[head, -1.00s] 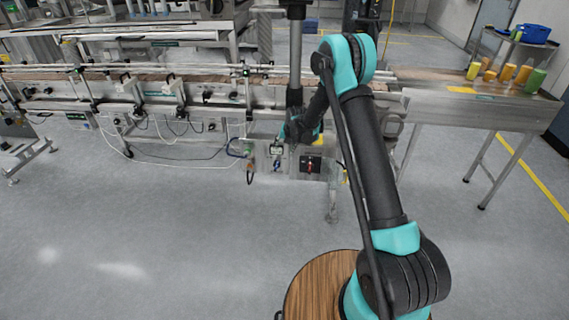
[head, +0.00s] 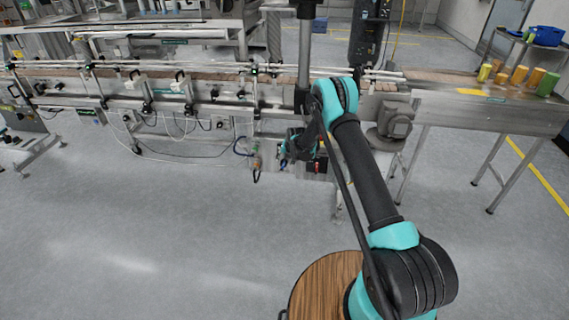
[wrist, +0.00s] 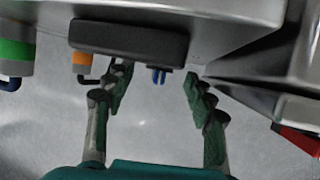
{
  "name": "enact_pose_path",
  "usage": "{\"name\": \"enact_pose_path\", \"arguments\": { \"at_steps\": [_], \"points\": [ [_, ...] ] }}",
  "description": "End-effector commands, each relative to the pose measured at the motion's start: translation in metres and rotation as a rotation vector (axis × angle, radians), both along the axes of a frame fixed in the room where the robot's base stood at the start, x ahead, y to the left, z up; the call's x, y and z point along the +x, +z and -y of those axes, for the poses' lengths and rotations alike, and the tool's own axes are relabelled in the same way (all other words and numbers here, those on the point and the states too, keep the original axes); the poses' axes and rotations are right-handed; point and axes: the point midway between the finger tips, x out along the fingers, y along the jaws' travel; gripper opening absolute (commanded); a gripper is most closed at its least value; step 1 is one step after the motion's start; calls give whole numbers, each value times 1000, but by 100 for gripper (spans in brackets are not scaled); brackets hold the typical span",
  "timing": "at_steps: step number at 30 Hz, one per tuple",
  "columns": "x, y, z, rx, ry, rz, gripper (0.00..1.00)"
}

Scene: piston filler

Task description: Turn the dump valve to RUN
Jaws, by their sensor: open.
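A small blue handle (wrist: 158,75) sticks out beneath a dark block (wrist: 128,40) in the wrist view. It lies between and beyond my fingertips. I cannot read any RUN marking or tell for certain which fitting is the dump valve. My gripper (wrist: 158,97) is open, with one finger on each side and nothing between them. In the head view my arm's end (head: 292,146) is at the low front of the conveyor and hides most of the fittings there. A red handle (head: 316,167) shows just right of it, and also at the right edge in the wrist view (wrist: 300,140).
A metal housing (wrist: 235,20) lies above right. The conveyor (head: 120,90) spans the back. Open floor (head: 150,220) lies in front.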

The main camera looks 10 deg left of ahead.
Motion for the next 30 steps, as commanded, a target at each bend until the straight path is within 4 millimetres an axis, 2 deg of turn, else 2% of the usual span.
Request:
{"name": "enact_pose_path", "arguments": {
  "at_steps": [7,19,30],
  "points": [
    [10,-22,-6,0,0,0,55],
    [12,-26,-7,0,-1,0,54],
    [12,-26,-7,0,-1,0,8]
  ]
}}
